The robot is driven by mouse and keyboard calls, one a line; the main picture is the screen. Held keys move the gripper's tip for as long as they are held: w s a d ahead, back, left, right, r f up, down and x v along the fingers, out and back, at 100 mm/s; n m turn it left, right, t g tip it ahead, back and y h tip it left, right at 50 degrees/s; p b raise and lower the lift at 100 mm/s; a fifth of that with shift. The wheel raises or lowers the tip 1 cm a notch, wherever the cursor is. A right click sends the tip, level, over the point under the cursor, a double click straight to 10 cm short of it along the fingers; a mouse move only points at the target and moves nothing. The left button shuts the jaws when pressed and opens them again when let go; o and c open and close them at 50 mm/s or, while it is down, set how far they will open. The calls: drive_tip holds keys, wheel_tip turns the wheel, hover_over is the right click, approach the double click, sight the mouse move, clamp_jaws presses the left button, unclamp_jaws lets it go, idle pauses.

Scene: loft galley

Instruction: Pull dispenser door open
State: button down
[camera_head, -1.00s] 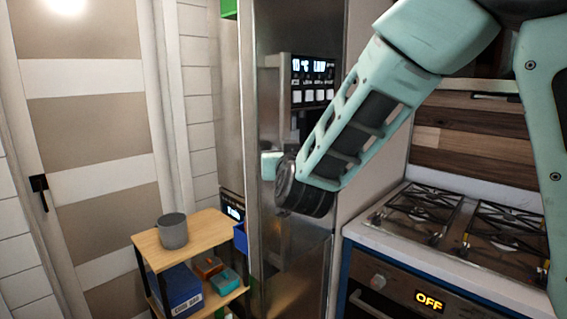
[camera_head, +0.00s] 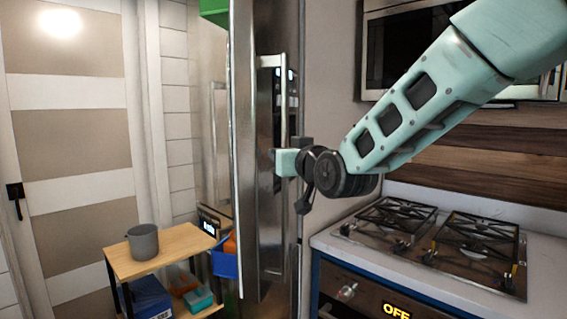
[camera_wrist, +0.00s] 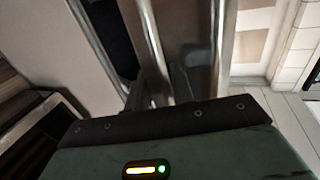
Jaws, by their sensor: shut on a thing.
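The dispenser door (camera_head: 268,220) is a tall steel door seen nearly edge-on. It is swung out from the appliance, with its free edge toward me. Its long vertical handle (camera_head: 283,92) stands on the right-hand side, and the dark dispenser panel shows only as a narrow strip behind it. My gripper (camera_head: 290,162) is at the handle below the panel and is shut on it. The fingers' contact is partly hidden by the wrist. In the wrist view, the handle bar (camera_wrist: 138,35) runs down to my gripper beside the shiny steel door (camera_wrist: 195,50).
A wooden-topped cart (camera_head: 185,243) with a grey pot (camera_head: 143,242) stands to the left, near the door. A blue bin (camera_head: 224,264) is close behind the door's edge. The stove (camera_head: 435,245) is to the right. Some floor (camera_wrist: 300,120) shows clear in the wrist view.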

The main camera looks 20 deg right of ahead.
drive_tip(key=shift+s+d+f, duration=0.15)
drive_tip(key=shift+s+f, duration=0.05)
drive_tip(key=shift+s, duration=0.15)
idle(0.3)
drive_tip(key=c, duration=1.2)
unclamp_jaws()
drive_tip(key=shift+s+r, duration=0.1)
drive_tip(key=shift+s, duration=0.05)
drive_tip(key=shift+d, duration=0.1)
drive_tip(key=shift+r, duration=0.1)
drive_tip(key=shift+d, duration=0.1)
